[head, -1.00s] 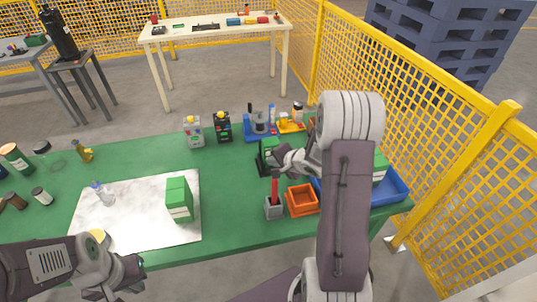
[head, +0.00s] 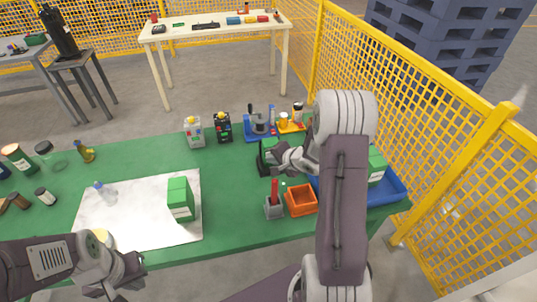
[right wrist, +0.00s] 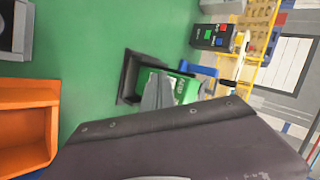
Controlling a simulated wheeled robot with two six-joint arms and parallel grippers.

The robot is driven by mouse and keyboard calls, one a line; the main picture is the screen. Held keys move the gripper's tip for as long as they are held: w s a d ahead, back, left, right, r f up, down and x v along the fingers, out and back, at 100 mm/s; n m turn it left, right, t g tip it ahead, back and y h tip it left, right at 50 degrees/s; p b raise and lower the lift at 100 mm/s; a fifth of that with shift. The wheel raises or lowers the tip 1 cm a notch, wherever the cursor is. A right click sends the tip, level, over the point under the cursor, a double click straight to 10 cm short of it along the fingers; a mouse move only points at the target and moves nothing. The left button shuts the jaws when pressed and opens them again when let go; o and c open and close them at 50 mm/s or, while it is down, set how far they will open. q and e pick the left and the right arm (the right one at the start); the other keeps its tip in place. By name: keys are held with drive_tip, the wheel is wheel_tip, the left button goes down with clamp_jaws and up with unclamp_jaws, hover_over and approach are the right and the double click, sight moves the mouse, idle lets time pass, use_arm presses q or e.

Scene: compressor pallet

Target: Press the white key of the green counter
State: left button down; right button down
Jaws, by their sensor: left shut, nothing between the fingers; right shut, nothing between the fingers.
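The green counter (head: 270,146) sits in a black stand (head: 262,161) on the right part of the green table. It also shows in the right wrist view (right wrist: 187,89), partly covered by my gripper. I cannot make out its white key. My right gripper (head: 278,163) is shut and empty, with its fingertips right at the counter. In the right wrist view the grey fingertips (right wrist: 157,90) overlap the counter's face; I cannot tell whether they touch it. My left gripper (head: 125,284) is shut and empty at the table's front edge, lower left.
An orange bin (head: 301,200) and a grey holder with a red handle (head: 274,208) stand in front of the counter. A blue tray (head: 393,190) is at the right. A green-and-white box (head: 180,199) stands on a silver sheet (head: 130,222). Two button boxes stand behind.

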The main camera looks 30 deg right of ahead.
drive_tip(key=shift+w+r, duration=0.1)
drive_tip(key=shift+w, duration=0.1)
drive_tip(key=shift+s, duration=0.1)
idle(0.5)
drive_tip(key=shift+s+a+p, duration=0.15)
drive_tip(key=shift+s+p, duration=0.15)
drive_tip(key=shift+s, duration=0.4)
drive_tip(key=shift+s, duration=0.1)
drive_tip(key=shift+s+a, duration=0.2)
drive_tip(key=shift+s, duration=0.6)
drive_tip(key=shift+s+a, duration=0.2)
drive_tip(key=shift+s, duration=0.55)
drive_tip(key=shift+s+a, duration=0.2)
drive_tip(key=shift+s, duration=0.6)
